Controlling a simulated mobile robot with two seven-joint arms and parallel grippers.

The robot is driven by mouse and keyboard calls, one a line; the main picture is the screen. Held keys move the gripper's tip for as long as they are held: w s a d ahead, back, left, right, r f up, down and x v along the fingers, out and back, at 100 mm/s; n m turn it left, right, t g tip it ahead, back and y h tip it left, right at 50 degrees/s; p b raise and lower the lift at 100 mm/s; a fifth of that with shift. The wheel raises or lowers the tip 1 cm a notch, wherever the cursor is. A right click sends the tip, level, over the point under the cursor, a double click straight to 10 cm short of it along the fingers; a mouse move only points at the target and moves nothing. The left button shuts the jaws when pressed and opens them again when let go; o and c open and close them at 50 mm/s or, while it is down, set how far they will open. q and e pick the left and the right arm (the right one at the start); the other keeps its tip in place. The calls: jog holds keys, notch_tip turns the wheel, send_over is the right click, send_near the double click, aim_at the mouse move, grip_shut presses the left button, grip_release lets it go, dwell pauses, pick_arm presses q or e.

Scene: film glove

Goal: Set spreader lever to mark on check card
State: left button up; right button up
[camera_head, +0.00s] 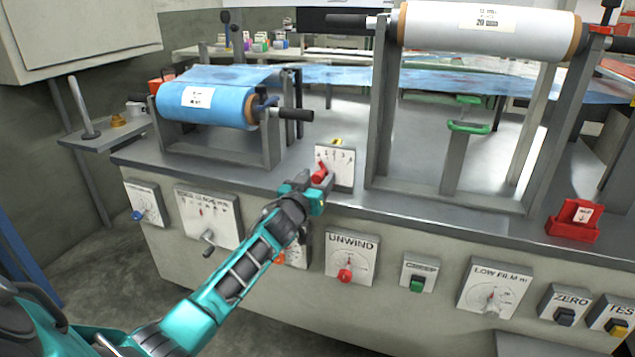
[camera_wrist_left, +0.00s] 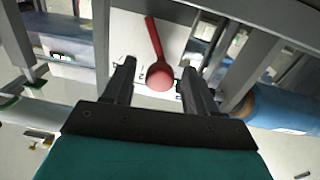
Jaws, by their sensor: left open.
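The spreader lever appears to be the red lever (camera_head: 320,172) on a small white scale plate (camera_head: 343,160) at the machine's front edge. In the left wrist view the lever (camera_wrist_left: 156,45) ends in a round red knob. My left gripper (camera_head: 318,188) is open at the plate. In the wrist view the knob shows between the open fingers (camera_wrist_left: 158,84); I cannot tell whether they touch it. My right gripper is not in view.
A blue film roll (camera_head: 205,105) stands left of the plate and a white roll (camera_head: 487,28) on tall posts to its right. Below are the UNWIND dial (camera_head: 351,258), a green button (camera_head: 417,284) and the LOW FILM dial (camera_head: 492,290). The bench's front edge is close below the lever.

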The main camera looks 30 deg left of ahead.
pick_arm(q)
jog(key=shift+w+a, duration=0.1)
jog(key=shift+w, duration=0.3)
jog(key=c, duration=1.1)
